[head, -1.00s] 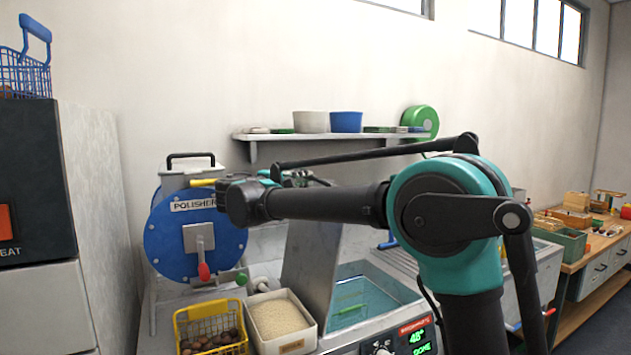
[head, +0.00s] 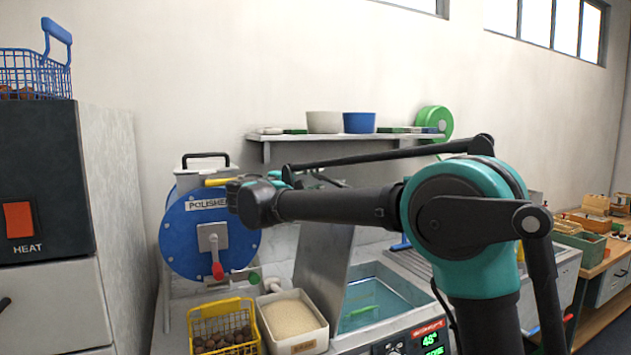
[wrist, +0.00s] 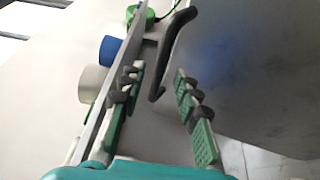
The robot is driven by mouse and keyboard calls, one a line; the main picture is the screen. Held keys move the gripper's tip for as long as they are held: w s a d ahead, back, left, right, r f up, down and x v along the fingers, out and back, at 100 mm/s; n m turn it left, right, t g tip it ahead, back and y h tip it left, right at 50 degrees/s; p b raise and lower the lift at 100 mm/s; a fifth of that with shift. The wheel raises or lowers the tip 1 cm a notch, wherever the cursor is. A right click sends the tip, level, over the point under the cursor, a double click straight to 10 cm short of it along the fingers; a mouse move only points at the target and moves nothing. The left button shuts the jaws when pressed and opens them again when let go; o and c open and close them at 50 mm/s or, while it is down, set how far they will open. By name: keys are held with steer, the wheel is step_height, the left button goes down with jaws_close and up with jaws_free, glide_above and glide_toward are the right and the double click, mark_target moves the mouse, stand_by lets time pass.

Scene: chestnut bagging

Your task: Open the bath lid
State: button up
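The bath (head: 392,287) holds pale blue-green water, with a green thing in it. Its grey lid (head: 322,268) stands raised and steeply tilted at the bath's left side, leaving the water uncovered. My gripper (head: 312,180) is mostly hidden behind my arm, above the lid, in the head view. In the wrist view my gripper (wrist: 158,110) is open, its green ribbed fingers well apart. A dark bent handle (wrist: 172,50) shows beyond and between the fingers, not clamped. A large grey surface on the right there looks like the lid (wrist: 255,75).
A blue polisher (head: 190,240) stands left of the lid. A yellow basket of chestnuts (head: 222,312) and a bin of pale grains (head: 293,318) sit in front. A wall shelf (head: 340,138) with bowls is behind my arm. A heater cabinet (head: 45,185) stands far left.

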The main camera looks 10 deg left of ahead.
steer(key=v, duration=1.1)
steer(key=shift+s, duration=0.3)
steer(key=shift+a+f, duration=0.1)
steer(key=shift+a, duration=0.05)
steer(key=shift+c, duration=0.6)
